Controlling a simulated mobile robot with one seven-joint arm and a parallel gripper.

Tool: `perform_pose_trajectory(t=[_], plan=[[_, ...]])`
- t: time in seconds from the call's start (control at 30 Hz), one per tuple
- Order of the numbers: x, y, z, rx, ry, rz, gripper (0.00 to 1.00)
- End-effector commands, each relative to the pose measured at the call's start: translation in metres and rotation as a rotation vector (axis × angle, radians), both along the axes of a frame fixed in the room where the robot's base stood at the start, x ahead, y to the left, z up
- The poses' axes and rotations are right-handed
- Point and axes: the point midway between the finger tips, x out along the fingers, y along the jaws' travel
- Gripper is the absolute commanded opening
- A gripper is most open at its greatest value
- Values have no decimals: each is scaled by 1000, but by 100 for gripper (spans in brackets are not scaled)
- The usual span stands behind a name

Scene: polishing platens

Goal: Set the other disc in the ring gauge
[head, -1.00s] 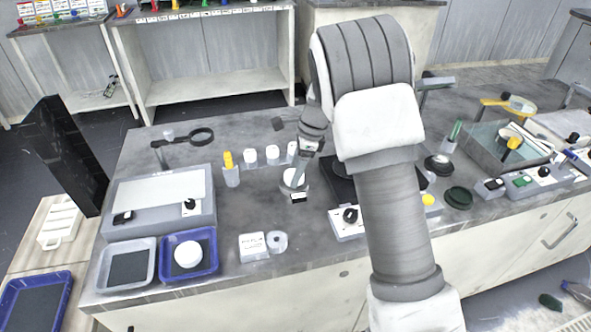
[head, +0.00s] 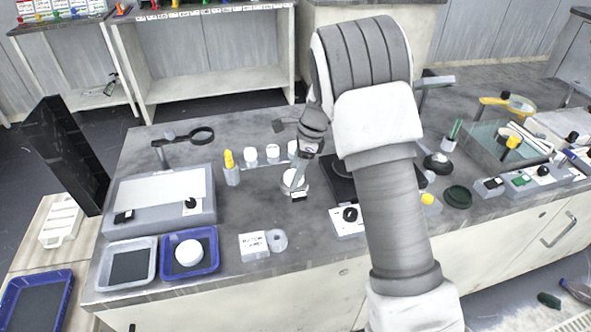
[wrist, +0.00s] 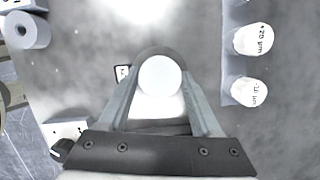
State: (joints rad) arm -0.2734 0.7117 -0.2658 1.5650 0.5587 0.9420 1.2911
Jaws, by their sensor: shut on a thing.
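My gripper (wrist: 160,84) points down over the bench, its fingers on either side of a white disc (wrist: 160,76) and shut on it. In the head view the disc (head: 293,178) shows as a small white patch under my gripper (head: 296,181). A grey ring, seemingly the ring gauge (wrist: 160,51), curves around the disc's far side in the wrist view, with a small tag beside it. I cannot tell whether the disc is seated in it or just above it. Another white disc (head: 188,253) lies in the blue tray (head: 213,270) at the left.
White capped jars (wrist: 252,40) stand in a row right of my gripper in the wrist view. A yellow-capped bottle (head: 231,170) stands to their left in the head view. A white labelled box (head: 253,246) and a holed roll (head: 277,240) sit near the front edge.

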Motion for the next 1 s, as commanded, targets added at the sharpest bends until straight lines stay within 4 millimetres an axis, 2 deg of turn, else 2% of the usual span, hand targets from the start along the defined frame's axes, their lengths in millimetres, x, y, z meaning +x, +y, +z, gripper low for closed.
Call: perform_pose_trajectory(t=[0.47, 0.5, 0.6, 0.67, 0.87, 1.0], plan=[[0, 0, -1, 0, 0, 0, 5], [0, 0, -1, 0, 0, 0, 72], [0, 0, -1, 0, 0, 0, 90], [0, 0, -1, 0, 0, 0, 100], [0, 0, -1, 0, 0, 0, 100], [0, -2, 7, 1, -1, 0, 100]])
